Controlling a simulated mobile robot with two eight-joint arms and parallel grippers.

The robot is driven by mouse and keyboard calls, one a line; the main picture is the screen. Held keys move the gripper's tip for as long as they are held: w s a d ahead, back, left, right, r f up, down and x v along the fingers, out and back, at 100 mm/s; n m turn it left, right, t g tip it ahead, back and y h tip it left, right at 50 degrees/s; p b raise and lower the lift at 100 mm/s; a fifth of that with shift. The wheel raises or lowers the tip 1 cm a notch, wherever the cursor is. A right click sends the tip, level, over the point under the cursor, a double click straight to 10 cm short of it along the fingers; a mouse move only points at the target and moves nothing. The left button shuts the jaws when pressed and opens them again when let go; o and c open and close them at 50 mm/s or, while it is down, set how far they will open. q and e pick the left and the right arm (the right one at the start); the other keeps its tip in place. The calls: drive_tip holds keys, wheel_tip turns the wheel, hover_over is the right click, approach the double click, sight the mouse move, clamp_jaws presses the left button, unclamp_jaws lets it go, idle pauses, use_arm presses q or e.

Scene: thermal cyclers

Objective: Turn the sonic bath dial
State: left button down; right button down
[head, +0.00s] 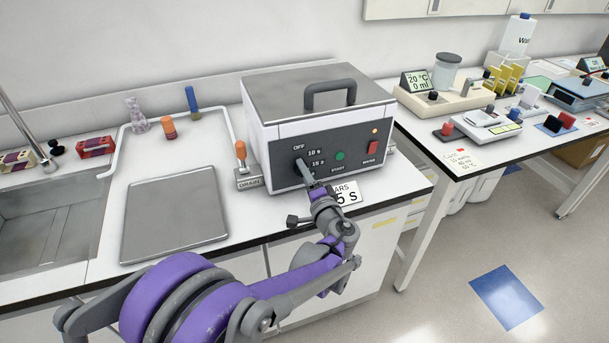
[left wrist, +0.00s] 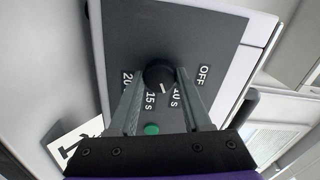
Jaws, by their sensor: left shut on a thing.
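The sonic bath (head: 318,125) is a white box with a grey lid and a dark front panel on the counter. Its black dial (left wrist: 159,72) shows in the left wrist view, with a short white mark pointing between the 10 s and 15 s labels. My left gripper (head: 303,168) reaches the dial at the panel's left side and hides most of it in the head view. Its two fingers, also in the left wrist view (left wrist: 160,85), are shut on the dial's sides. My right gripper is not in view.
A green START button (head: 340,156) and a red WATER switch (head: 372,147) sit right of the dial. A partly hidden sign (head: 347,194) stands before the bath. A small holder (head: 248,178) stands left of it. A flat grey tray (head: 176,218) and sink (head: 40,225) lie farther left.

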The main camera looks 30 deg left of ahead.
use_arm(q)
drive_tip(key=m+b, duration=0.1)
drive_tip(key=m, duration=0.6)
idle(0.5)
drive_tip(key=shift+c, duration=1.7)
unclamp_jaws()
drive_tip(key=v, duration=1)
drive_tip(key=shift+s+d+b, duration=0.25)
drive_tip(key=shift+s+b, duration=0.1)
